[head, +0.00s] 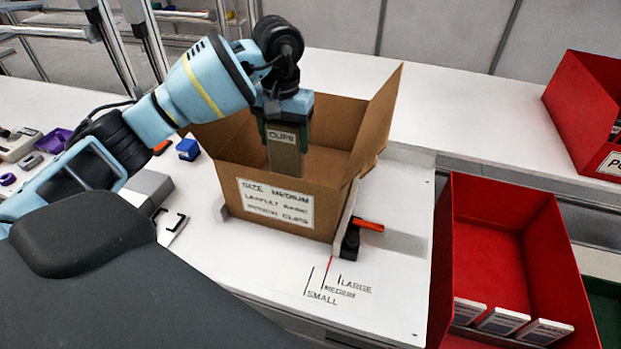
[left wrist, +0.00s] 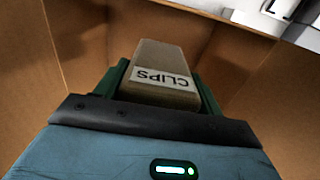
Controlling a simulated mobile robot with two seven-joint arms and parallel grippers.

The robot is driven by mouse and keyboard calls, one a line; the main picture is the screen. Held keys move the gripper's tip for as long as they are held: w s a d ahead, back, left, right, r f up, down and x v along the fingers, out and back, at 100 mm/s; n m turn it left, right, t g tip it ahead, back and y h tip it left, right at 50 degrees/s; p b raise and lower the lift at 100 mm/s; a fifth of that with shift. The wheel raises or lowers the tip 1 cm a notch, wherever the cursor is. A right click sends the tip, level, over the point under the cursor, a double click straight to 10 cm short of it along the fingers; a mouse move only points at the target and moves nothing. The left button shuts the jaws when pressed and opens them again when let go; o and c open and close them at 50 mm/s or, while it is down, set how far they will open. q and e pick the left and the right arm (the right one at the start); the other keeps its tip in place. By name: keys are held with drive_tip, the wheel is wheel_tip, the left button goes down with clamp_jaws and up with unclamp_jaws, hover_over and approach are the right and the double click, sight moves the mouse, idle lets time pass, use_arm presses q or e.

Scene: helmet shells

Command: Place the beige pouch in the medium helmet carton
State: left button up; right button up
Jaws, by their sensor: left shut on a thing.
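The beige pouch (head: 285,156) has a white label reading "CLIPS". My left gripper (head: 287,128) is shut on its upper end and holds it upright, pointing down into the carton's opening. The pouch also shows between the green fingers in the left wrist view (left wrist: 165,72), with the carton's brown walls around it. The medium helmet carton (head: 228,186) is open cardboard with a front label reading "SIZE MEDIUM". The right flap stands up. The carton's floor below the pouch is hidden, so I cannot tell whether the pouch touches it. My right gripper is not in view.
The carton stands on a white table (head: 400,290) marked SMALL, MEDIUM and LARGE, beside an orange-handled clamp (head: 367,225). A red bin (head: 507,240) with white packets is at right, another red bin (head: 575,110) behind it. Small blue (head: 188,149) and purple parts lie left.

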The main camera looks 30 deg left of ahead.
sight(288, 174)
use_arm(q)
drive_tip(key=shift+f, duration=0.3)
drive_tip(key=shift+w, duration=0.2)
wheel_tip(288, 174, down, 5)
drive_tip(key=shift+f, duration=0.8)
drive_tip(key=shift+f+p, duration=0.4)
drive_tip(key=shift+f, duration=1.25)
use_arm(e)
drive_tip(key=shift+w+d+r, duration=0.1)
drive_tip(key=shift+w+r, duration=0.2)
use_arm(q)
drive_tip(key=shift+f, duration=0.1)
